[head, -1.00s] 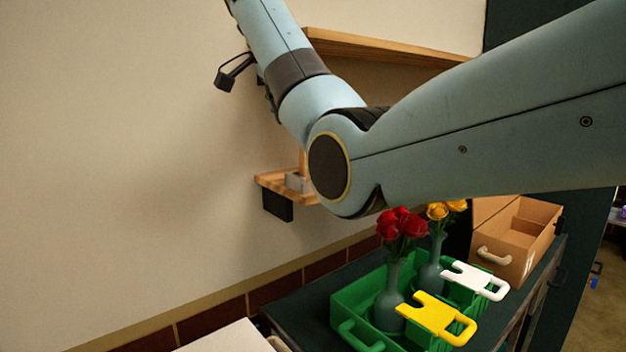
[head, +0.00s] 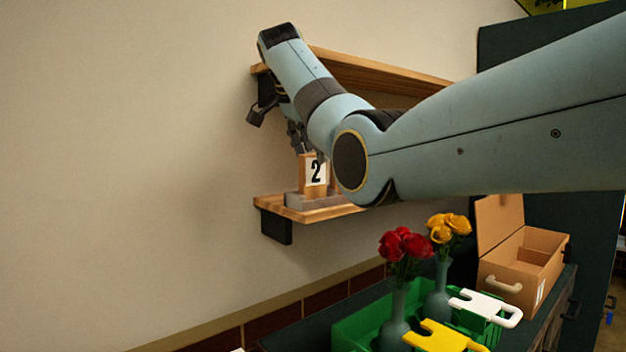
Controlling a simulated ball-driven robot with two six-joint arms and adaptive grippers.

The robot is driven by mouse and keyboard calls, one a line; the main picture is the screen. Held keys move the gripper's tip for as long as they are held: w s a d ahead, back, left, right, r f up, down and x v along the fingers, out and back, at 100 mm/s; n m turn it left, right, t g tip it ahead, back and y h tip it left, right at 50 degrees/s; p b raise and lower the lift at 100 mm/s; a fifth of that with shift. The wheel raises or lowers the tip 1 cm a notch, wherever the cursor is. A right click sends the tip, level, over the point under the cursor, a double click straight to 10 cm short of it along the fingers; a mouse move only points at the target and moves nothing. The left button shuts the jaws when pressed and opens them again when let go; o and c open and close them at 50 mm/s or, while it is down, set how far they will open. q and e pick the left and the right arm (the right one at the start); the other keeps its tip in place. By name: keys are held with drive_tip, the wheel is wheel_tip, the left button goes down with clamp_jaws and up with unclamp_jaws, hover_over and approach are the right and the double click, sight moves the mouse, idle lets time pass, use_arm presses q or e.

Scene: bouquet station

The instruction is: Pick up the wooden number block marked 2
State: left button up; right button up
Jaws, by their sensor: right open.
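The wooden number block marked 2 (head: 315,171) stands upright in a grey base on the lower wooden shelf (head: 290,207). Its white face with a black 2 shows. My right gripper (head: 299,139) is directly above the block's upper left edge, pointing down, with its dark fingers close to the block's top. It is open; whether a finger touches the block cannot be seen. My own right arm hides the right part of the shelf. My left gripper is not in view.
An upper wooden shelf (head: 372,76) runs above and behind my arm. Below stand a green crate (head: 352,331) with vases of red roses (head: 404,243) and yellow roses (head: 449,227), a yellow tag (head: 447,337), a white tag (head: 484,306) and an open cardboard box (head: 521,262). The wall at left is bare.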

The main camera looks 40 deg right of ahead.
drive_tip(key=shift+f, duration=0.15)
clamp_jaws()
idle(0.6)
